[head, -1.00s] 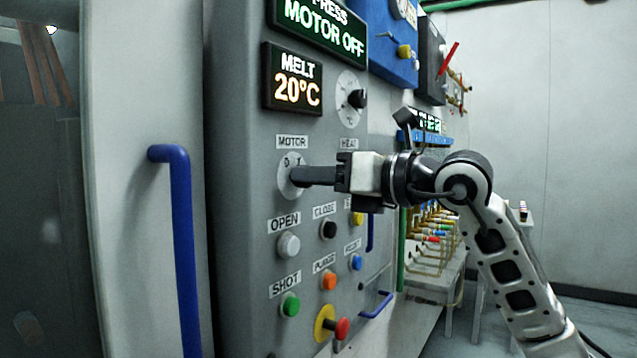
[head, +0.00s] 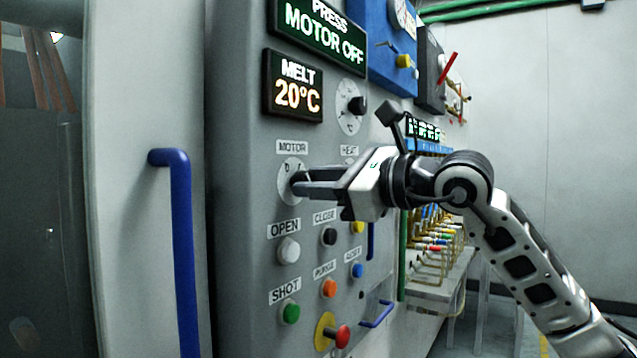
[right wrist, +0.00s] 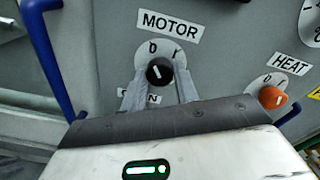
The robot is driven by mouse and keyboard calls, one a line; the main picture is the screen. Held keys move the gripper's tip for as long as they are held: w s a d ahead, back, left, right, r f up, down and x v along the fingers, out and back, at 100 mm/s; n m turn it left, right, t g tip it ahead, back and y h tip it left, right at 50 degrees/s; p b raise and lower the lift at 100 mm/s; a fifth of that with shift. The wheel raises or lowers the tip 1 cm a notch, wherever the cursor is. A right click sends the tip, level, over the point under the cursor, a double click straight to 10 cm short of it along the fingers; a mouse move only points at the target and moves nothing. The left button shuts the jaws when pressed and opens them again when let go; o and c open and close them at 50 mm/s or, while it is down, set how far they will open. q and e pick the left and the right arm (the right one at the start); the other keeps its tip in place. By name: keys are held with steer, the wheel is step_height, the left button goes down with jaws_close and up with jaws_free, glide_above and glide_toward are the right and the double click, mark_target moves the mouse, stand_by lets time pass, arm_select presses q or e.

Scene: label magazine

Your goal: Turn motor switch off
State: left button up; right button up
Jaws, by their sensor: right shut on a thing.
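The motor switch is a round black knob (right wrist: 159,71) with a white line, on a pale dial marked 0 and I under the MOTOR label. In the right wrist view its line points up and slightly left, nearer the 0. In the head view the motor dial (head: 287,171) shows, but my fingers hide the knob. My right gripper (head: 299,184) reaches in from the right and is shut on the knob, one finger on each side of it in the right wrist view (right wrist: 160,79). My left gripper is not in view.
A sign (head: 322,33) above reads PRESS MOTOR OFF; the melt display (head: 293,87) reads 20°C. Open (head: 289,250), shot (head: 290,312) and other buttons sit below. A blue handle (head: 180,240) stands out at left.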

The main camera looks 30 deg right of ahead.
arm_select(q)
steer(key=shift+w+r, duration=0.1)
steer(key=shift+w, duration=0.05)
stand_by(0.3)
arm_select(e)
steer(key=o, duration=1)
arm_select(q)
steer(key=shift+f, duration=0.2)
arm_select(e)
steer(key=shift+s, duration=0.1)
arm_select(q)
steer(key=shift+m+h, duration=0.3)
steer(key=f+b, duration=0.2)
steer(key=b, duration=0.2)
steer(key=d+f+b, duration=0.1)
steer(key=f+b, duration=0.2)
steer(key=b, duration=0.1)
steer(key=shift+b, duration=0.3)
arm_select(e)
steer(key=v, duration=1.5)
steer(key=shift+s+d, duration=0.25)
steer(key=shift+s, duration=0.1)
